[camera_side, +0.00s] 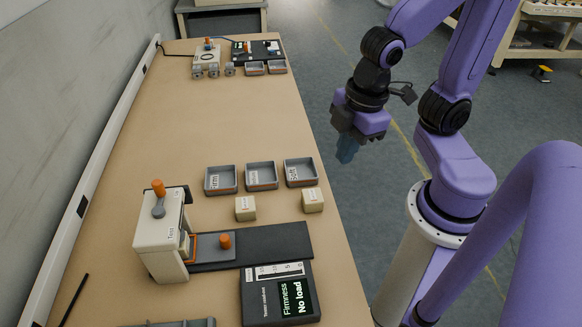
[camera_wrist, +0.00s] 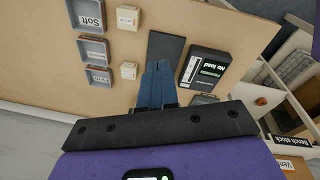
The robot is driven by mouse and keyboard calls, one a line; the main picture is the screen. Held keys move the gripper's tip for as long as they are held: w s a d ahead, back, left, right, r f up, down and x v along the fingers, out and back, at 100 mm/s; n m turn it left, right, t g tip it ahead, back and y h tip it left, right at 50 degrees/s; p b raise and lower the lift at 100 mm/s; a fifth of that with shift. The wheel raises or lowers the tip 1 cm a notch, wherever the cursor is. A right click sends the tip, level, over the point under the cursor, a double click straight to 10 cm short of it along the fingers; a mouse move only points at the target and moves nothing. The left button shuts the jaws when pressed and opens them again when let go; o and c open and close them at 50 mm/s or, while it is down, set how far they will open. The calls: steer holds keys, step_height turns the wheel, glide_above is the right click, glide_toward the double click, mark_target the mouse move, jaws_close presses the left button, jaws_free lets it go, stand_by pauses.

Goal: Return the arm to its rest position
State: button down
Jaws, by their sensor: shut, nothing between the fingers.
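My purple arm stands at the right in the side view. My gripper (camera_side: 347,150) hangs beside the bench's right edge, over the grey floor, pointing down. In the wrist view its blue fingers (camera_wrist: 155,85) are together with nothing between them. The bench (camera_side: 200,120) lies to the left of the gripper. It carries two cream blocks (camera_side: 245,208), (camera_side: 313,200), which sit in front of the trays and apart from the gripper. The gripper touches nothing that I can see.
Three grey labelled trays (camera_side: 261,177) stand mid-bench. A cream press (camera_side: 160,240) with an orange-knobbed lever and a dark slide (camera_side: 270,243) is nearer. A firmness display (camera_side: 280,295) reads "No load". More devices (camera_side: 255,50) stand at the far end. The floor beside the bench is clear.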

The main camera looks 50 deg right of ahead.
steer(key=shift+m+g, duration=0.3)
steer(key=shift+g, duration=0.4)
steer(key=s, duration=0.2)
steer(key=s+d, duration=0.1)
steer(key=s, duration=0.1)
steer(key=shift+s+r, duration=0.1)
steer(key=shift+r, duration=0.05)
